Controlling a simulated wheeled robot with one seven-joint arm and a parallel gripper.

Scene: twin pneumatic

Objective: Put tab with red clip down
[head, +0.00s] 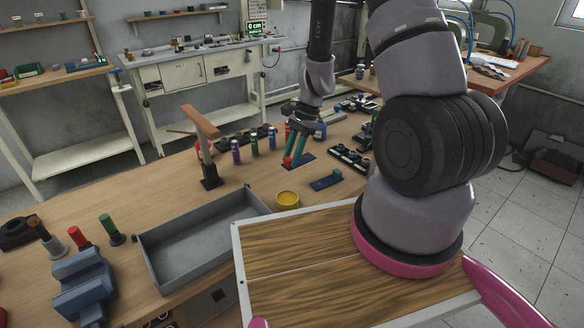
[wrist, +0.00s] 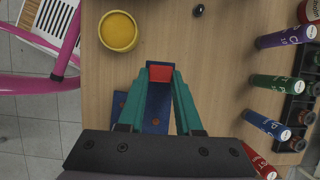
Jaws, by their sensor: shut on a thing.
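My gripper (head: 293,160) points down at the wooden table with its teal fingers closed on the red clip. In the wrist view the red clip (wrist: 160,73) sits between the fingertips of my gripper (wrist: 161,76). The dark blue tab (wrist: 157,112) with an orange dot extends back from the clip between the fingers. In the head view the blue tab (head: 302,160) shows flat at the fingertips, low over or on the table; I cannot tell whether it touches. A second blue tab (head: 326,182) lies on the table to the right.
A yellow round dish (head: 287,199) stands nearby, and also shows in the wrist view (wrist: 118,31). Several coloured cylinders, including a purple one (head: 235,151), stand left of my gripper. A grey tray (head: 150,262) and a brown-topped post (head: 208,165) are further left. A black rack (head: 350,158) is right.

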